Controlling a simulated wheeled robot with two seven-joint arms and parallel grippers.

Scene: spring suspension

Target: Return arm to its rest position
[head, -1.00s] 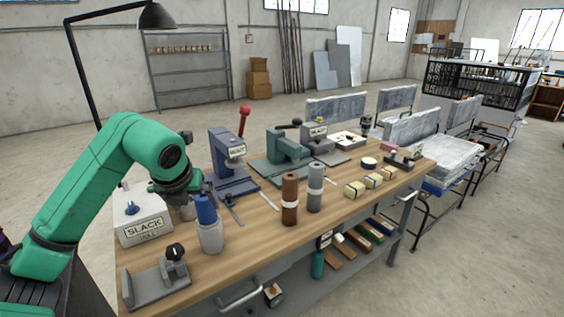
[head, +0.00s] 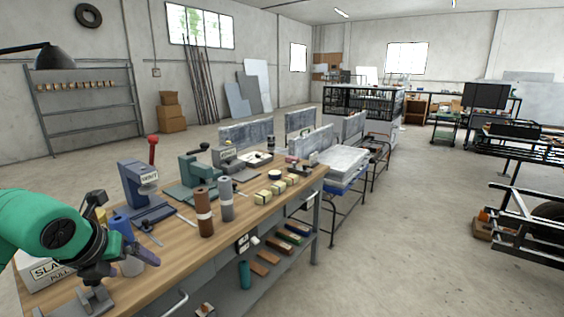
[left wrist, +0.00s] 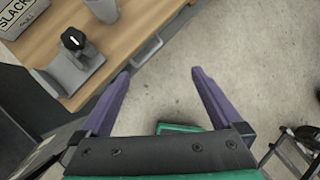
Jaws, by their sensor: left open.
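My left arm (head: 50,228) is green and comes in from the lower left of the head view, bent over the near end of the workbench. My left gripper (left wrist: 162,76) shows in the left wrist view with its two purple fingers spread apart and nothing between them. From that camera, the space between the fingers lies over bare concrete floor beside the bench's edge. In the head view the wrist partly covers the white SLACK box (head: 42,276) and a grey bottle with a blue cap. My right gripper is not in view.
The wooden workbench (head: 172,256) holds a blue press (head: 145,195), a green press (head: 198,175), a brown cylinder (head: 204,214) and a grey cylinder (head: 226,200). A grey fixture (left wrist: 72,62) stands at the near end.

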